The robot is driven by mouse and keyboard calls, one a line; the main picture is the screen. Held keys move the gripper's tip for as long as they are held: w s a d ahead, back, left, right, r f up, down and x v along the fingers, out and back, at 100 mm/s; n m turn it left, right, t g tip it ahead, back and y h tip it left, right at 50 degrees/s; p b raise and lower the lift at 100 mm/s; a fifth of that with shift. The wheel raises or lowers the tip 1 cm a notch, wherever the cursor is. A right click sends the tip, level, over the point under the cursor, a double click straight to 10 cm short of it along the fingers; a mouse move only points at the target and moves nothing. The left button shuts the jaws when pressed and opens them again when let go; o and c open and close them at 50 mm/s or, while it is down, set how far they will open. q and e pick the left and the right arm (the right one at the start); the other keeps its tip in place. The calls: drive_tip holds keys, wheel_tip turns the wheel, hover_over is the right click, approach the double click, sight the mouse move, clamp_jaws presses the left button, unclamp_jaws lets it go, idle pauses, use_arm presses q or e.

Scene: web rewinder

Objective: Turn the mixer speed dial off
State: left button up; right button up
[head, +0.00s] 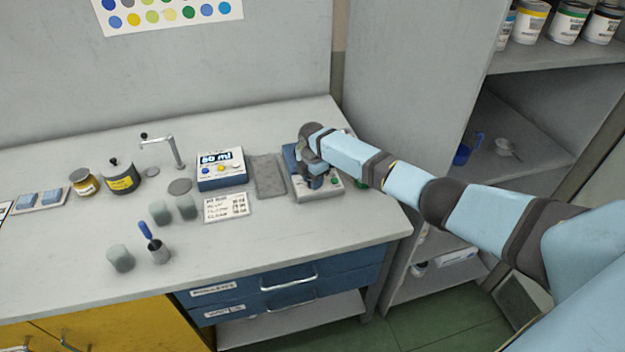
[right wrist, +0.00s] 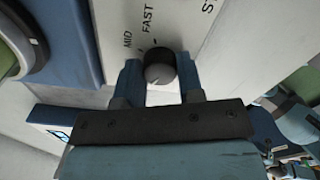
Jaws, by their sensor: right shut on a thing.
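The mixer (head: 304,194) is a small grey and blue unit at the right of the bench in the head view. My right gripper (head: 312,183) is over it and hides much of its front panel. In the right wrist view the dark round speed dial (right wrist: 159,68) sits on a pale panel, with the words MID and FAST printed beside it. My right gripper (right wrist: 159,78) has its two blue fingers on either side of the dial and is shut on it. I cannot make out where the dial's pointer is. My left gripper is not in view.
A green button (head: 335,182) shows on the mixer's right. A grey mat (head: 268,175), a blue dispenser (head: 220,172) reading 60 ml and a written card (head: 227,207) are to the left. Several grey cups and a dark jar (head: 121,180) stand farther left. The front right bench top is clear.

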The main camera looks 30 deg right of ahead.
idle(0.5)
drive_tip(key=o, duration=0.9)
wheel_tip(320, 180, up, 14)
drive_tip(key=shift+f, duration=0.1)
